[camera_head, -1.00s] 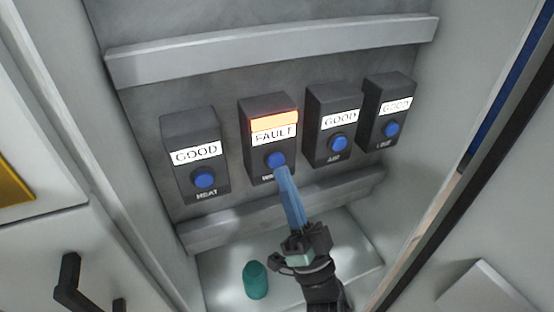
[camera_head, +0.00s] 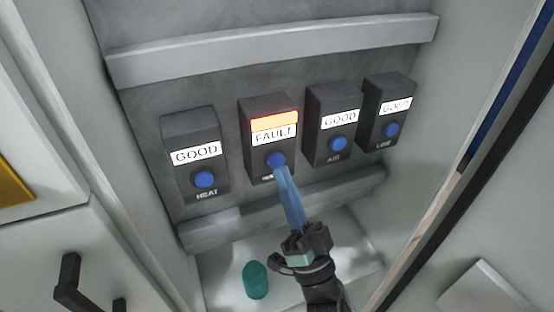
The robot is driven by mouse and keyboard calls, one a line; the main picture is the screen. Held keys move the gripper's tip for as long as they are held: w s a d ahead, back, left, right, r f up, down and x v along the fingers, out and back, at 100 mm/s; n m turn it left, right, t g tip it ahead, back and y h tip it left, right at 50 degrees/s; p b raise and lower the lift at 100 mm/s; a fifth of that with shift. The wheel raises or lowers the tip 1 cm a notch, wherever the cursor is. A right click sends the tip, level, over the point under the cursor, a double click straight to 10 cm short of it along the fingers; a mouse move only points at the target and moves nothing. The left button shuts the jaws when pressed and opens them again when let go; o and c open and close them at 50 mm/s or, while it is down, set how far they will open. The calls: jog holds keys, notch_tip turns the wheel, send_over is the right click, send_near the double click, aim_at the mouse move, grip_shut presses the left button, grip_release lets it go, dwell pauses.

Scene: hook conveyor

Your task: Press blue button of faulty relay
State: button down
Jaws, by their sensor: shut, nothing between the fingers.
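The faulty relay (camera_head: 272,121) is a dark box, second from the left on the back panel, with a lit orange strip (camera_head: 274,121) above a label reading FAULT. Its blue button (camera_head: 276,159) sits below the label. My gripper (camera_head: 281,172) is shut, with long blue fingers and nothing between them. Its tips are at the lower edge of that button and cover part of the name below it. I cannot tell whether the tips touch the button or whether it is pressed in.
The relay marked HEAT (camera_head: 194,153) stands to the left; the AIR relay (camera_head: 333,122) and another relay (camera_head: 387,110) stand to the right, all reading GOOD. Rails (camera_head: 270,48) cross above and below. A green cylinder (camera_head: 256,280) stands on the cabinet floor. Cabinet walls close both sides.

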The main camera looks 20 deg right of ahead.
jog(key=shift+w, duration=0.1)
jog(key=shift+w, duration=0.35)
jog(key=shift+w+b, duration=0.45)
jog(key=shift+b, duration=0.1)
dwell(0.5)
jog(key=shift+s, duration=0.15)
jog(key=shift+s+p, duration=0.4)
jog(key=shift+s, duration=0.35)
jog(key=shift+s+p, duration=0.95)
jog(key=shift+s, duration=1.55)
